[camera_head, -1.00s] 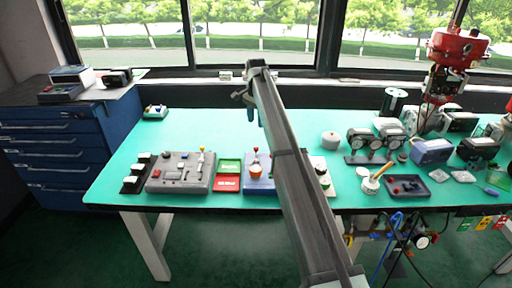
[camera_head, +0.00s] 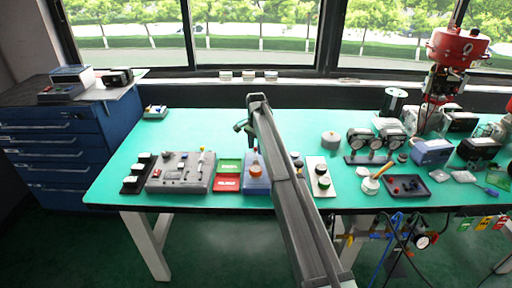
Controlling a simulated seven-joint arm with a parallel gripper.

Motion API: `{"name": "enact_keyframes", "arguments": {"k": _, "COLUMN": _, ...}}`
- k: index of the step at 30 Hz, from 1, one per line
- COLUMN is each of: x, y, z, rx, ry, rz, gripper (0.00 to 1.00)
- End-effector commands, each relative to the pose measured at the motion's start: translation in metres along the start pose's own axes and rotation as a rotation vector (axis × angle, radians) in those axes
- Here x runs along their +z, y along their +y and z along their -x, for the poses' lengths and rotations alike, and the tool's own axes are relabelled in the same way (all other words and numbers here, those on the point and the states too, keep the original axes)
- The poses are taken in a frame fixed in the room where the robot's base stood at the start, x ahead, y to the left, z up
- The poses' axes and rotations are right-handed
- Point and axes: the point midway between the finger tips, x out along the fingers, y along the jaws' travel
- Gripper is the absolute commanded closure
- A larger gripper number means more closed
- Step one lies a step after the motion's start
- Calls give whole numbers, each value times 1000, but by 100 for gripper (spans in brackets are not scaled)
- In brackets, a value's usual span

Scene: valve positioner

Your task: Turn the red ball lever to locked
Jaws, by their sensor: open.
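The red ball lever (camera_head: 256,151) stands up from an orange hub (camera_head: 256,170) on a blue box (camera_head: 258,187) near the front edge of the green table. My gripper (camera_head: 243,132) is small in the head view, at the end of my arm, above and just left of the red ball in the picture. It is open and appears empty, apart from the lever. My arm passes close to the right side of the box. Green (camera_head: 230,166) and red (camera_head: 227,184) plates lie left of the box; their lettering is too small to read.
A grey control panel (camera_head: 181,178) with a yellow-tipped lever stands farther left. A pale panel with round knobs (camera_head: 319,165) is right of my arm. Gauges (camera_head: 364,139) and a dark tray (camera_head: 406,187) are farther right. The table behind the grey panel is mostly clear.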

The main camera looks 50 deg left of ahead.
Motion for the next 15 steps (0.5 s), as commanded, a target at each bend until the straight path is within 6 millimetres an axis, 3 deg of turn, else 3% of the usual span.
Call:
{"name": "enact_keyframes", "arguments": {"k": 11, "x": 0, "y": 0, "z": -4, "rx": 0, "ry": 0, "rz": 0, "gripper": 51}}
{"name": "enact_keyframes", "arguments": {"k": 15, "x": 0, "y": 0, "z": -4, "rx": 0, "ry": 0, "rz": 0, "gripper": 63}}
